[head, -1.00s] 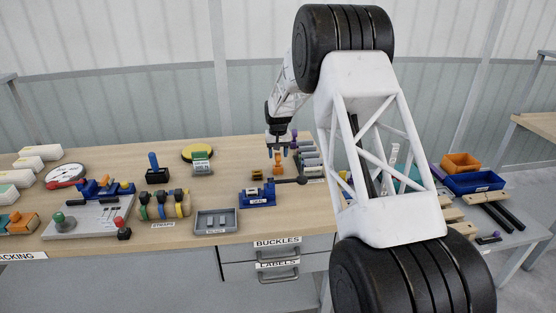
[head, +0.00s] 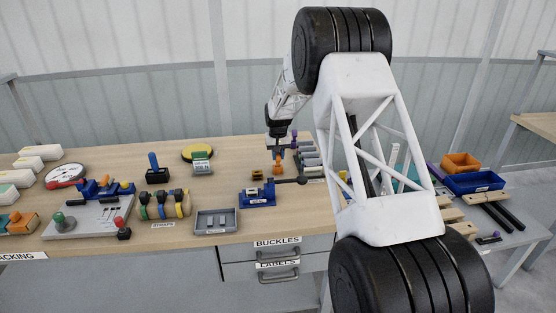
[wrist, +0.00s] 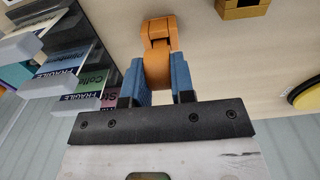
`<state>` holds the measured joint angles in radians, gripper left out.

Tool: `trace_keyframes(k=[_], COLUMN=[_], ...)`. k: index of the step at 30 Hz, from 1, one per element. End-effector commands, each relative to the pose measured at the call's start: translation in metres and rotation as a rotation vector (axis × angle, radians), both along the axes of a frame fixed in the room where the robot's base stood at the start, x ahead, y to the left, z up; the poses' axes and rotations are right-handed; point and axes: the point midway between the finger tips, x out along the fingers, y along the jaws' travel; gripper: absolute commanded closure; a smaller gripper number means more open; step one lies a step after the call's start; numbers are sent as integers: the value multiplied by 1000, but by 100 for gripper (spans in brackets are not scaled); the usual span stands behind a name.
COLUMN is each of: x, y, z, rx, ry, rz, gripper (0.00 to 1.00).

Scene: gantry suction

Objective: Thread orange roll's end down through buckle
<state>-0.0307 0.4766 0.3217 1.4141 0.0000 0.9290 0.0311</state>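My gripper (wrist: 161,80) has its blue fingers on both sides of an upright orange piece (wrist: 160,42), with no clear gap in the wrist view. This piece (head: 278,167) stands on the bench behind a blue fixture (head: 258,195) with a dark handle. I cannot tell whether it is part of the orange roll. I cannot pick out a buckle; a drawer (head: 277,254) is labelled BUCKLES.
A small brown-yellow box (head: 257,175) stands just left of the orange piece; it also shows in the wrist view (wrist: 242,8). Labelled grey boxes (head: 310,160) stand close on the right. A grey tray (head: 216,222) lies at the front. Bare wood (head: 222,180) lies left of the box.

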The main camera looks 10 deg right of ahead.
Motion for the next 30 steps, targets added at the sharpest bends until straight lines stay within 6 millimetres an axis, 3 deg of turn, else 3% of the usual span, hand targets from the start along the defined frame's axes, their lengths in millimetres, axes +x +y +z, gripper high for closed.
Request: trace_keyframes(k=[2,14,20,30], x=[0,0,0,0], y=[0,0,0,0], z=[0,6,26,77], rx=[0,0,0,0], ry=[0,-1,-1,-2], rz=[0,0,0,0], gripper=[100,100,100,100])
